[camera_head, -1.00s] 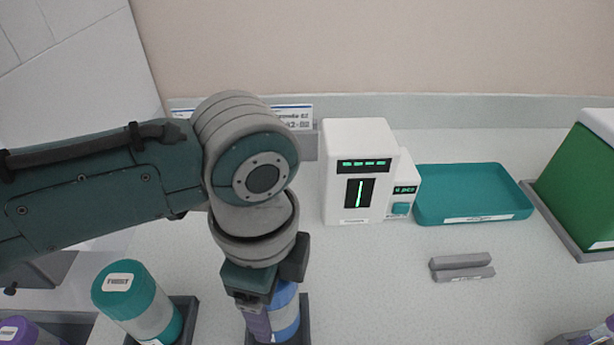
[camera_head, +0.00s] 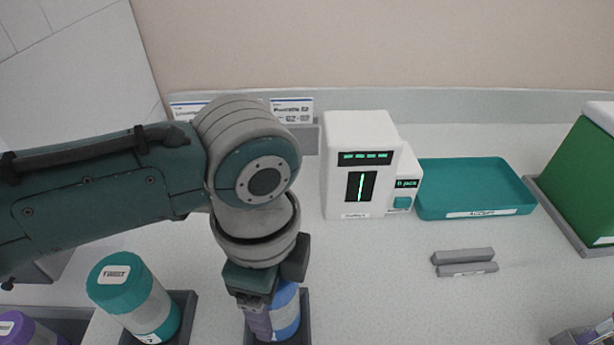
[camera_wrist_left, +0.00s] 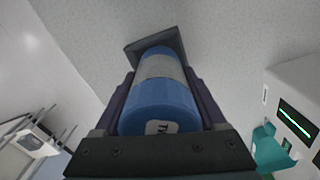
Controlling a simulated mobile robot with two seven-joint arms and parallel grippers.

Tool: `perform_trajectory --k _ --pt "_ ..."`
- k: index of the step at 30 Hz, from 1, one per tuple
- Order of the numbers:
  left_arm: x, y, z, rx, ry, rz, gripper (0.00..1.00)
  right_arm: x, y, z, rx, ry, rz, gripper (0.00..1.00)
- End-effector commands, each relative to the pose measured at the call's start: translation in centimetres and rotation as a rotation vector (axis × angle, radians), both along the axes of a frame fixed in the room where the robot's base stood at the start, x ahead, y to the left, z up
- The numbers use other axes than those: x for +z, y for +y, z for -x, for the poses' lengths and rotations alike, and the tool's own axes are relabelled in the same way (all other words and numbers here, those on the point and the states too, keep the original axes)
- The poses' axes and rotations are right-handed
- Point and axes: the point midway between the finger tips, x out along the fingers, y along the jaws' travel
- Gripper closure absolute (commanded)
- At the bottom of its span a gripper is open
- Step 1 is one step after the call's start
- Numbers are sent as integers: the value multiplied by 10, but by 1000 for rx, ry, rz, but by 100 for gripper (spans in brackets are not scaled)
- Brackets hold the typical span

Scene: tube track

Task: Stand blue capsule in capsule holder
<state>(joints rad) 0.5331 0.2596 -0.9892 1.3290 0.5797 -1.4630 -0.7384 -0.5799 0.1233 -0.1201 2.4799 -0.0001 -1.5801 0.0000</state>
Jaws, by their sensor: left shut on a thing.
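The blue capsule (camera_head: 287,312) has blue ends and a paler middle band. My left gripper (camera_head: 268,318) points down and is shut on it, with a finger on each side. In the left wrist view the capsule (camera_wrist_left: 160,98) lies between the two fingers (camera_wrist_left: 166,105), with its labelled blue end toward the camera. Its far end is at a dark grey square holder (camera_wrist_left: 182,42), which also shows in the head view (camera_head: 305,310) around the capsule's lower part. The gripper hides part of the capsule, and its seating depth is unclear. My right gripper is out of view.
A teal-capped capsule (camera_head: 135,295) stands in a holder to the left, and a purple-capped one (camera_head: 25,330) is at the lower left. A white device (camera_head: 360,165), teal tray (camera_head: 475,188), grey bars (camera_head: 464,262) and green box (camera_head: 585,175) are to the right.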

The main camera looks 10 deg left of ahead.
Motion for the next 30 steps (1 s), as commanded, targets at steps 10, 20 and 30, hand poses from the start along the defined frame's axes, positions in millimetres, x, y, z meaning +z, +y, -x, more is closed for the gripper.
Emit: perform_trajectory --k 10,20,30 --pt "-6 0 0 -1 0 0 93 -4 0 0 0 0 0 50" --pt "-6 0 0 -1 0 0 3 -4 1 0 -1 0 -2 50" --pt "-6 0 0 -1 1 0 0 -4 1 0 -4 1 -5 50"
